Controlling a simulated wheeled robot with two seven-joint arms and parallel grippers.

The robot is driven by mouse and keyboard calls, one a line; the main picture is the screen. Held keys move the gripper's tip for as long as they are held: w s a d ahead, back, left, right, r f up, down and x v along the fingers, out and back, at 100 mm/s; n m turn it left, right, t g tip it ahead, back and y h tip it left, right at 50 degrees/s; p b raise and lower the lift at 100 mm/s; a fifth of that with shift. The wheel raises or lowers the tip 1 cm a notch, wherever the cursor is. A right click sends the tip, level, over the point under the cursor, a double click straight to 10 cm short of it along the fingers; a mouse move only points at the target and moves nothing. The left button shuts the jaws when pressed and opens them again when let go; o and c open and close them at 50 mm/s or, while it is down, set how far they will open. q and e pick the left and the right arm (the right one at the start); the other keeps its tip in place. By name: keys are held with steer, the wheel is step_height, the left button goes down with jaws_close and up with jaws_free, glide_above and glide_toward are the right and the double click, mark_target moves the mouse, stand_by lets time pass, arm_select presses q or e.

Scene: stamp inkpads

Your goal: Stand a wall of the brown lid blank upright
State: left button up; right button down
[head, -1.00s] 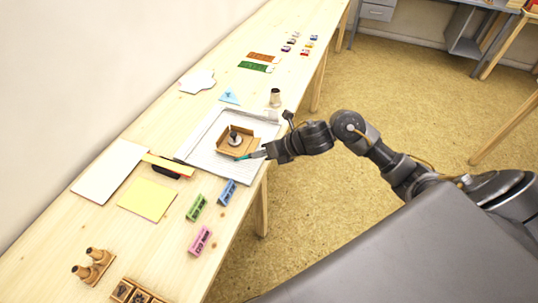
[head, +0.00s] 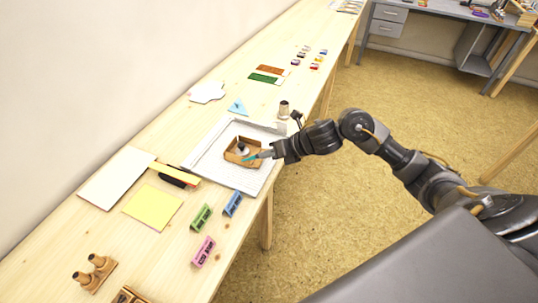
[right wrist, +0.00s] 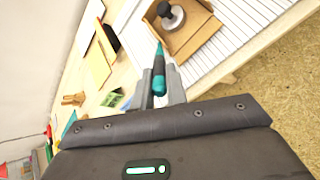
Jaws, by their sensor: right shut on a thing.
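The brown lid blank (head: 240,161) lies on a white lined board near the table's right edge. Its walls look raised around the base, including the near one, though how upright each stands is hard to tell. A round weight with a dark knob (head: 243,149) sits inside it; it also shows in the right wrist view (right wrist: 171,16). My right gripper (head: 268,154) is shut on a teal-handled tool (right wrist: 159,78). The tool's tip is at the near side of the blank, apparently touching or very close to the wall. My left gripper is out of view.
The white lined board (head: 213,140) carries the blank. A yellow sheet (head: 153,207), a white sheet (head: 116,178) and green (head: 201,217), blue (head: 232,203) and pink (head: 203,251) blocks lie nearer. The floor right of the table is open.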

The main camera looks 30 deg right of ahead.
steer(key=shift+s+a+r, duration=0.1)
steer(key=shift+r, duration=0.05)
steer(key=shift+s+a+r+p, duration=0.35)
steer(key=shift+s+a+p, duration=0.15)
steer(key=shift+a+p, duration=0.1)
step_height(320, 180, up, 7)
steer(key=p, duration=0.6)
steer(key=shift+s+a+r, duration=0.2)
steer(key=shift+s+a, duration=0.1)
steer(key=shift+a, duration=0.05)
stand_by(1.1)
